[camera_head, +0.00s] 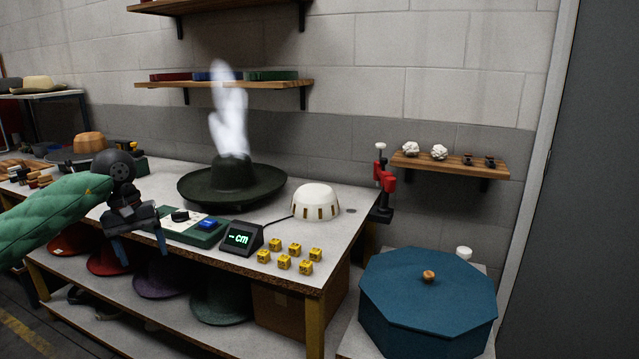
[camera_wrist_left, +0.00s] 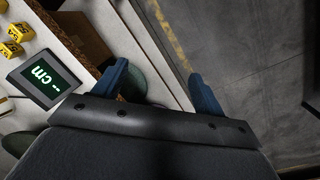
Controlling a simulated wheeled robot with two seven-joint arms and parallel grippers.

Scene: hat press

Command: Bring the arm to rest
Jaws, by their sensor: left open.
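My left arm in its green sleeve reaches in from the left in the head view. My left gripper (camera_head: 139,246) hangs at the front edge of the workbench with its blue fingers pointing down. The fingers are apart and nothing is between them. In the left wrist view, the open left gripper (camera_wrist_left: 160,88) shows its two blue fingers above the bench edge and the floor. The dark hat (camera_head: 232,185) sits on the bench with white steam above it, apart from the gripper. My right gripper is not in view.
A green control box (camera_head: 185,232), a "-- cm" display (camera_head: 241,238), several yellow cubes (camera_head: 305,267) and a white dome (camera_head: 315,201) stand on the workbench (camera_head: 345,215). Several hats lie on the shelf below. A blue octagonal box (camera_head: 425,300) stands at right. Floor (camera_wrist_left: 240,60) is clear.

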